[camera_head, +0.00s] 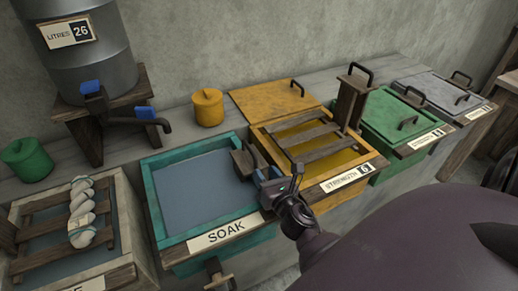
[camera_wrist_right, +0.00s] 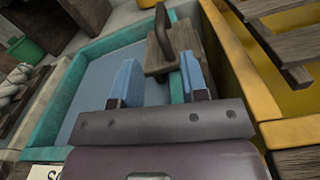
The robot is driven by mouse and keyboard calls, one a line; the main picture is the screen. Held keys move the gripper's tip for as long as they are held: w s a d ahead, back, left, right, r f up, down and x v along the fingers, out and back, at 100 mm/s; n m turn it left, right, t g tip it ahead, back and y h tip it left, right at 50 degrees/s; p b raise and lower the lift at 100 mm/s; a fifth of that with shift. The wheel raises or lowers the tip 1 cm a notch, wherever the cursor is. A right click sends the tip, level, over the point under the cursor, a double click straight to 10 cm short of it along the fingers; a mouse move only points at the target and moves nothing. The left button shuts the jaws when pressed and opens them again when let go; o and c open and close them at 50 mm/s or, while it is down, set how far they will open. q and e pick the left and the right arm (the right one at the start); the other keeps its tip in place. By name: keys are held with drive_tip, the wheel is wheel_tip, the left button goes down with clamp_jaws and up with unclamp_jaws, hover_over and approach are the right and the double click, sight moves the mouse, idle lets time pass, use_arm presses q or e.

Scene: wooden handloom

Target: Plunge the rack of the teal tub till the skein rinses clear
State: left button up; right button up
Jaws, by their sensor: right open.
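The teal tub (camera_head: 155,200), labelled SOAK, holds flat grey-blue liquid. A wooden post with a dark handle (camera_head: 243,160) stands at its right edge; no rack slats show in the liquid. The handle also shows in the right wrist view (camera_wrist_right: 162,32). My right gripper (camera_head: 268,180) is open and empty by the tub's right rim. In the wrist view, its blue fingertips (camera_wrist_right: 160,82) are apart, with the post and handle just beyond them. The pale twisted skein (camera_head: 82,215) lies on a slatted rack in the grey tub at the left. My left gripper is not in view.
A yellow tub (camera_head: 375,163) with slats and a raised handle stands right of the teal one. Lidded green (camera_head: 400,118) and grey (camera_head: 440,90) tubs follow. A metal barrel (camera_head: 90,55) with blue-handled taps stands behind. Green (camera_head: 27,162) and yellow (camera_head: 208,110) pots sit on the ledge.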

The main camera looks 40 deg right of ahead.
drive_tip(key=shift+v, duration=1.1)
drive_tip(key=shift+s, duration=0.1)
